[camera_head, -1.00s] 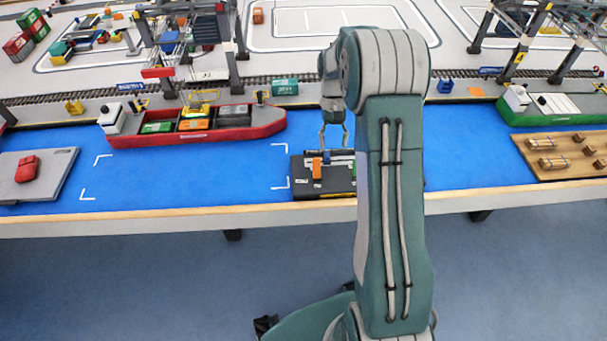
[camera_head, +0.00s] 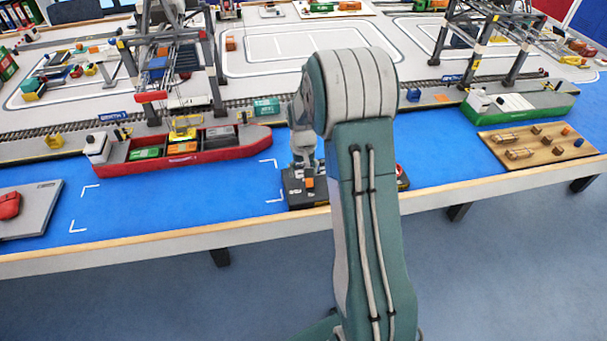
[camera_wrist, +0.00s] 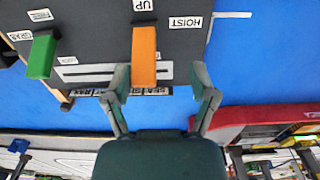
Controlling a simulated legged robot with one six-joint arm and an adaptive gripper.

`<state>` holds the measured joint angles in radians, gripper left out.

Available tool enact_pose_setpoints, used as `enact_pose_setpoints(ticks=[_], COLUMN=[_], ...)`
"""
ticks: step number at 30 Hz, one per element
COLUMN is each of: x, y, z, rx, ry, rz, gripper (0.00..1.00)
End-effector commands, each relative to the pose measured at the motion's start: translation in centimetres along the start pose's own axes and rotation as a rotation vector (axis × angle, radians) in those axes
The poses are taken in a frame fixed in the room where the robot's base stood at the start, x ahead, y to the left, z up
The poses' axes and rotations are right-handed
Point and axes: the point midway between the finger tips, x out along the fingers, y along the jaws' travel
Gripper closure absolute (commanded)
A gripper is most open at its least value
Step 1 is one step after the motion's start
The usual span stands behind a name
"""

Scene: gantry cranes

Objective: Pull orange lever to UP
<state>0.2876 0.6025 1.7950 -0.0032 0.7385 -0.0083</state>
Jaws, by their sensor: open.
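The orange lever (camera_wrist: 144,55) sticks up from a dark control panel (camera_wrist: 95,35) in the wrist view, below a white "UP" label that reads upside down. In the head view, it shows as a small orange block (camera_head: 309,183) on the panel at the table's front edge. My gripper (camera_wrist: 161,82) is open, its two fingers on either side of the lever's near end. The lever lies closer to the left finger, and contact cannot be told. In the head view, my arm hides part of the panel, and the fingertips are not clear.
A green lever (camera_wrist: 42,56) stands left of the orange one in the wrist view. A "HOIST" label (camera_wrist: 185,22) is on the panel. A red ship (camera_head: 185,152) lies left of the panel, and a wooden board with small cargo (camera_head: 540,146) lies right.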

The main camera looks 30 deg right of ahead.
Motion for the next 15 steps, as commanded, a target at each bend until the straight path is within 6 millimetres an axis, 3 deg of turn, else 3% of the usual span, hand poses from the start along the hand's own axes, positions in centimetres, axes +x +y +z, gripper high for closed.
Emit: enact_pose_setpoints(ticks=[4,13,14,15], x=[1.7,1.8,1.8,1.8], y=[0.5,0.1,0.0,-0.1], z=[0.0,0.1,0.1,0.2], rx=[0.004,0.002,0.002,0.002], ry=[-0.008,-0.005,-0.005,-0.005], rz=[-0.006,-0.002,-0.001,0.000], gripper=[0.34,0.34,0.43,0.61])
